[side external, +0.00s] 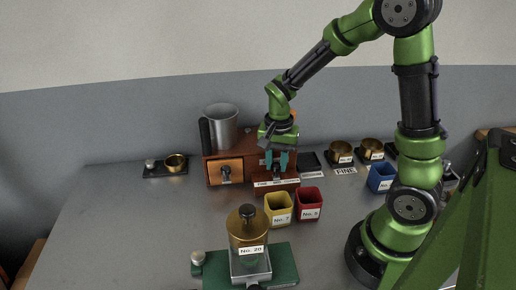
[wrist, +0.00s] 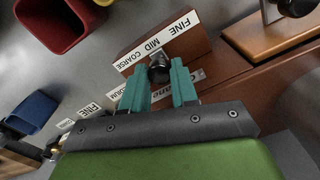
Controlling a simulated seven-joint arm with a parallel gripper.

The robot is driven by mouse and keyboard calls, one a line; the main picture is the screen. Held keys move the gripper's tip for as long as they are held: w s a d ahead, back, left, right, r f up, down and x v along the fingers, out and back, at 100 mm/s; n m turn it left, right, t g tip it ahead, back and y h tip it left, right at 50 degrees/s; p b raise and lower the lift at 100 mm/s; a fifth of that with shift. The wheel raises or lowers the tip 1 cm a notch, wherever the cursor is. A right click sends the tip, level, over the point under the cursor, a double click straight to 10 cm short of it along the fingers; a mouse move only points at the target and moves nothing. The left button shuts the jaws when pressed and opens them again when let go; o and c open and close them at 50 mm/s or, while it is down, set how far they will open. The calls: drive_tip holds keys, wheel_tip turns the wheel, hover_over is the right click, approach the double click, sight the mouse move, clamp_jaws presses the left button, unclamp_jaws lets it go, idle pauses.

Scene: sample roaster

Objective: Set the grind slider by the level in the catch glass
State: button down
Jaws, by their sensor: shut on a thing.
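My gripper (side external: 277,165) is at the reddish-brown slider block, with its teal fingers pointing down. In the wrist view, the fingers of my gripper (wrist: 158,85) are shut on a black slider knob (wrist: 158,68), one on each side. The scale strip (wrist: 155,43) on the block reads FINE, MID and COARSE. The knob appears near the MID and COARSE words, but its exact setting is unclear. The amber-brown cylinder (side external: 248,232) labelled No. 20 stands on a green base at the front. I cannot identify a catch glass for certain or read a level.
A metal jug (side external: 223,128) stands on the brown drawer box (side external: 226,169), close left of my gripper. A yellow cup (side external: 279,208) and a red cup (side external: 309,204) stand just in front of the slider block. A blue cup (side external: 382,177) is at right.

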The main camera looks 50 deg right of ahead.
drive_tip(key=shift+w+a, duration=1.65)
drive_tip(key=shift+w, duration=0.05)
drive_tip(key=c, duration=1.1)
unclamp_jaws()
drive_tip(key=shift+r, duration=0.15)
wheel_tip(320, 180, up, 17)
drive_tip(key=shift+s+f, duration=0.1)
drive_tip(key=shift+f, duration=0.05)
